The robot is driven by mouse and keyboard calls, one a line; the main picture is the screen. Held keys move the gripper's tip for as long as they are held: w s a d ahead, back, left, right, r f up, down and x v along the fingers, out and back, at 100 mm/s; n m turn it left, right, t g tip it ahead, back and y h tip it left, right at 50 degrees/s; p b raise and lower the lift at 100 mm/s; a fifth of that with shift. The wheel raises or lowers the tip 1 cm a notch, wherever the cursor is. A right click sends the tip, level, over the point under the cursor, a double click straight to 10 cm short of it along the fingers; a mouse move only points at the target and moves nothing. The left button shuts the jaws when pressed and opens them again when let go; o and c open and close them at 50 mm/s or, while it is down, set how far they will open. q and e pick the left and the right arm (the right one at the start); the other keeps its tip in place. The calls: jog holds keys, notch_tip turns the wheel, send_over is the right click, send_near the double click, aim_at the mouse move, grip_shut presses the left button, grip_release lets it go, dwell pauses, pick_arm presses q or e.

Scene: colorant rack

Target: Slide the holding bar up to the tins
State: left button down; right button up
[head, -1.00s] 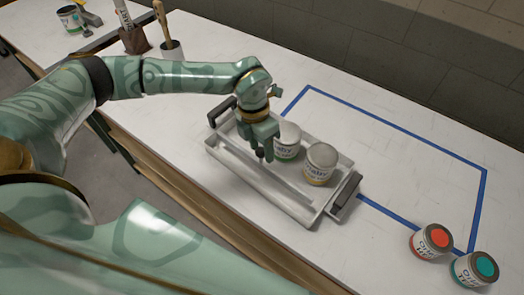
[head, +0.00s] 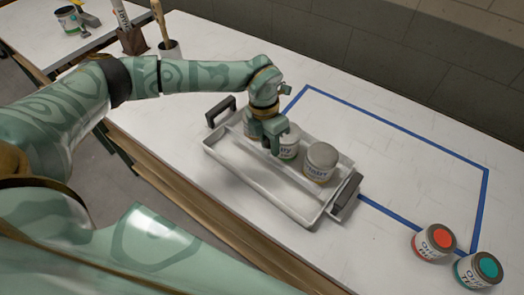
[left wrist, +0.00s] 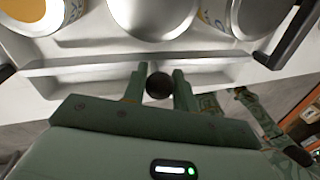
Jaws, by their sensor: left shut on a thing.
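The holding bar (head: 301,183) lies lengthwise in a shallow metal tray (head: 240,165), parallel to the row of tins. It also shows in the left wrist view (left wrist: 85,69). Two pale-lidded tins, the middle one (head: 290,143) and the right one (head: 321,161), stand upright behind the bar. The left wrist view shows three tins along its top edge. My left gripper (head: 275,151) is shut on the bar's dark round knob (left wrist: 159,86), between its two fingers. My right gripper is not in view.
The tray has dark handles at its left (head: 220,110) and right (head: 344,197) ends. A blue tape outline (head: 400,127) lies on the white table behind it. An orange-lidded tin (head: 433,242) and a teal-lidded tin (head: 478,270) stand at the front right.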

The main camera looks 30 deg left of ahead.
pick_arm(q)
jog(key=shift+w+d, duration=0.2)
jog(key=shift+w, duration=0.8)
jog(key=c, duration=1.1)
grip_release()
jog(key=shift+c, duration=0.2)
jog(key=shift+r, duration=0.15)
notch_tip(320, 180, up, 16)
jog(key=w+a, duration=0.1)
jog(key=a, duration=0.1)
jog(key=shift+w+a+p, duration=0.15)
jog(key=shift+a+p, duration=0.25)
